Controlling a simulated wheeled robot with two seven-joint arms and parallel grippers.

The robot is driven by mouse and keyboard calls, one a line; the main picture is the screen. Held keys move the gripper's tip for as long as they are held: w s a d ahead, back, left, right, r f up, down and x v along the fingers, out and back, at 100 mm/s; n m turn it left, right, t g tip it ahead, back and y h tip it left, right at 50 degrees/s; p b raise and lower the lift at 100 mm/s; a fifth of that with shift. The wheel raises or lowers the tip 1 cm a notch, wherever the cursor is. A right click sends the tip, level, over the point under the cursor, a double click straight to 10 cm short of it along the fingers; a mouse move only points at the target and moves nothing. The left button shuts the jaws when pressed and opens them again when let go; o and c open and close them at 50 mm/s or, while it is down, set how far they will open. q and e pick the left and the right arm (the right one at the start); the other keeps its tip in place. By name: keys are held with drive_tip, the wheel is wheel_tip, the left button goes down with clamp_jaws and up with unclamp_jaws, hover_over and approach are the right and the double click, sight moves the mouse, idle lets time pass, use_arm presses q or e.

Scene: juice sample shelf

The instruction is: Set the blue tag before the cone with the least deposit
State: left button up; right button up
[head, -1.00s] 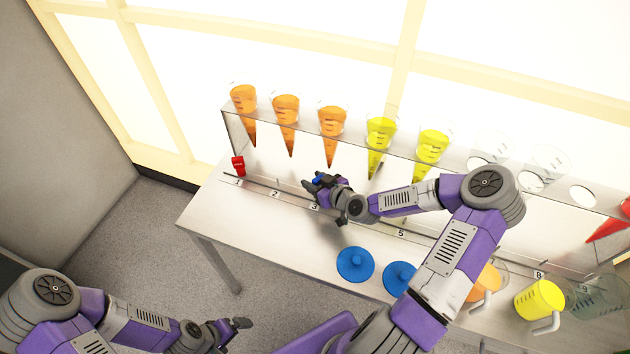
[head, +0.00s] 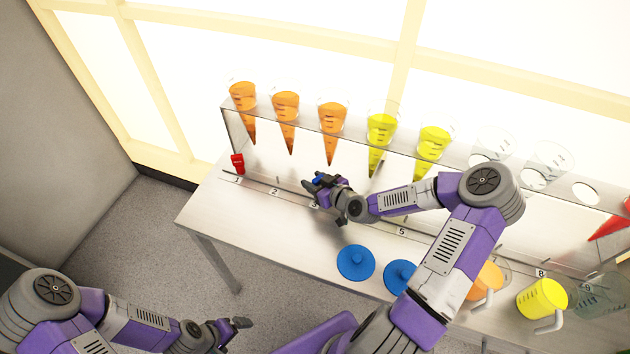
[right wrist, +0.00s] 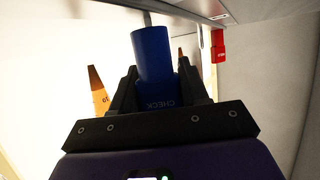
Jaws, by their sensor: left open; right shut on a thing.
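My right gripper (head: 322,184) is shut on the blue tag (head: 318,181), by the rail around number 3, below the third orange cone. In the right wrist view the blue tag (right wrist: 152,55) stands between the fingers, with CHECK lettered on its lower part. Three orange cones (head: 243,97) (head: 286,106) (head: 332,119) and two yellow cones (head: 381,131) (head: 432,142) hang tip down in the rack. Their deposits are too small to tell apart. A red tag (head: 237,163) stands near number 1. My left gripper (head: 240,325) is open and empty, left of the table.
The table's left front (head: 255,235) is clear.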

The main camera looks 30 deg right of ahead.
drive_tip(key=shift+f, duration=0.15)
drive_tip(key=o, duration=1.1)
drive_tip(key=p+v, duration=0.2)
drive_tip(key=v, duration=0.5)
drive_tip(key=shift+s, duration=0.25)
drive_tip(key=shift+r, duration=0.2)
